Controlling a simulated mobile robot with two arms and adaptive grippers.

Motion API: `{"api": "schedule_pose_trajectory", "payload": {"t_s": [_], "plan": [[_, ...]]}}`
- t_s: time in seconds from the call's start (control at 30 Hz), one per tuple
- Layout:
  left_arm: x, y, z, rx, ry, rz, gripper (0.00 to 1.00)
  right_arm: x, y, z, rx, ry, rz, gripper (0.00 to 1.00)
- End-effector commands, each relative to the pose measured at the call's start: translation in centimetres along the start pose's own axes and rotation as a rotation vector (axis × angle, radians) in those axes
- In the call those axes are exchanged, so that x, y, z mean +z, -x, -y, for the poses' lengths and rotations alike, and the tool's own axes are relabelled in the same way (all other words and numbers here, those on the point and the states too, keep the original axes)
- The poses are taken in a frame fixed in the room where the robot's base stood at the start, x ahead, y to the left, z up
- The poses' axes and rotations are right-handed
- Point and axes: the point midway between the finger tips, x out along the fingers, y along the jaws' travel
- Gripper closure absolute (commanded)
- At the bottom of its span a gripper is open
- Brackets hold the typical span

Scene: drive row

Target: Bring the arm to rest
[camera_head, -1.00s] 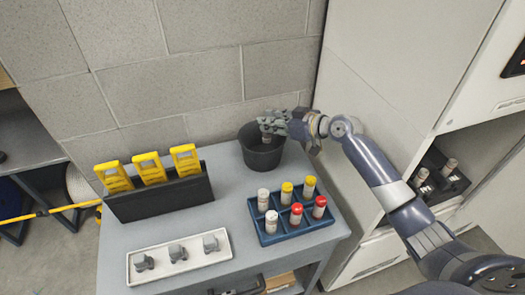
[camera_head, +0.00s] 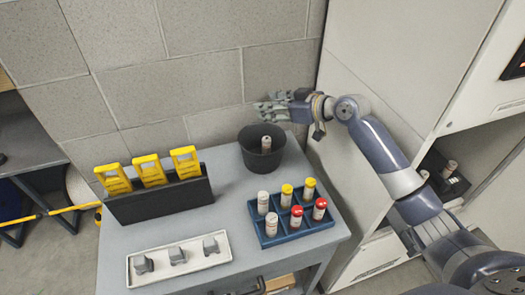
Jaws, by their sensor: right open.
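My right gripper (camera_head: 272,107) is open and empty. It is above and behind the dark bin (camera_head: 262,160), close to the block wall. My right arm comes in from the lower right, in front of the white cabinet. The dark bin stands at the back right of the grey table (camera_head: 225,195). A greyish vial (camera_head: 266,144) stands in the bin with its top showing; its lower end is hidden by the bin wall. My left gripper is not in the picture.
A blue rack (camera_head: 283,232) on the table holds several vials with white, yellow and red caps. A black holder (camera_head: 160,197) with yellow tags stands at the left. A white tray (camera_head: 207,257) holds grey parts. The white cabinet (camera_head: 375,65) bounds the right side.

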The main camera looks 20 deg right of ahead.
Motion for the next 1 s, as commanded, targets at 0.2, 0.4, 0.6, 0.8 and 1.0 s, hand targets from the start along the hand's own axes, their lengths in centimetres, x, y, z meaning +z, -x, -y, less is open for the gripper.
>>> {"api": "schedule_pose_trajectory", "payload": {"t_s": [0.2,0.4,0.6,0.8,1.0], "plan": [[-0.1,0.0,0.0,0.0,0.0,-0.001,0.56,-2.8,1.1,0.0,0.001,0.002,0.0,0.53],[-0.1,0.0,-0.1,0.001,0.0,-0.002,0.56,-3.4,1.4,0.0,0.001,0.0,0.002,0.53],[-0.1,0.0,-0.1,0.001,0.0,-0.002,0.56,-3.3,1.4,0.0,0.001,0.0,0.001,0.53],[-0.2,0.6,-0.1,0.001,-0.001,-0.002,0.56,-3.9,1.6,0.0,0.001,0.0,0.0,0.53],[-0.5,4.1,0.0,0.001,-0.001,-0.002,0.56,-7.2,3.0,0.0,0.001,0.0,0.0,0.53]]}}
